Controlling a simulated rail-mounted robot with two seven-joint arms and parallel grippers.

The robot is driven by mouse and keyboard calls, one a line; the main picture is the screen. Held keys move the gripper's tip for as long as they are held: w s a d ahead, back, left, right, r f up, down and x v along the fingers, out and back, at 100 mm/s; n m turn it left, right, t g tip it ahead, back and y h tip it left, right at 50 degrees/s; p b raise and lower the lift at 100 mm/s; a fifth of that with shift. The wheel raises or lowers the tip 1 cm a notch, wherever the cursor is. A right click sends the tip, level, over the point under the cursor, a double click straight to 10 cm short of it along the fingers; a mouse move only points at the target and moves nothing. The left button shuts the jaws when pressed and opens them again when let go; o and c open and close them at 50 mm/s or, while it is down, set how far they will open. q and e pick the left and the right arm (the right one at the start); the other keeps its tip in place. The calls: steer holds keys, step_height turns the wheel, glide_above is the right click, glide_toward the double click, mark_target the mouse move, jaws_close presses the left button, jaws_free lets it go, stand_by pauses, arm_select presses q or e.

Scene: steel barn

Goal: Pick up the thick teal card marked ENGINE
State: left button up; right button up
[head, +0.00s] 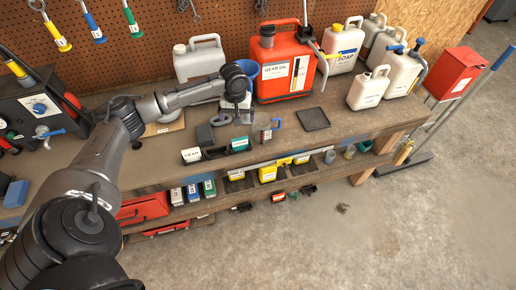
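A small green-teal card (240,144) stands in a dark holder on the workbench, near the front edge. Its lettering is too small to read, so I cannot tell whether it says ENGINE. A white card (191,155) with dark lettering, seemingly GEAR, stands to its left. My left arm comes in from the lower left and reaches over the bench. My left gripper (238,117) hangs down behind and above the green-teal card, apart from it in the picture. Its fingers are too small to tell if they are open. My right gripper is out of view.
A red gear oil can (284,68), a white soap jug (343,50) and other pale jugs line the back of the bench. A dark flat tray (313,118) lies right of the cards. Green and blue bottles and yellow containers (268,173) fill the shelf below.

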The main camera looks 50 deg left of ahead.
mark_target(239, 139)
arm_select(q)
step_height(239, 139, down, 14)
steer(key=n+b, duration=0.1)
steer(key=n, duration=0.2)
steer(key=shift+r+n, duration=0.1)
steer(key=shift+n, duration=0.3)
stand_by(0.4)
steer(key=c, duration=0.9)
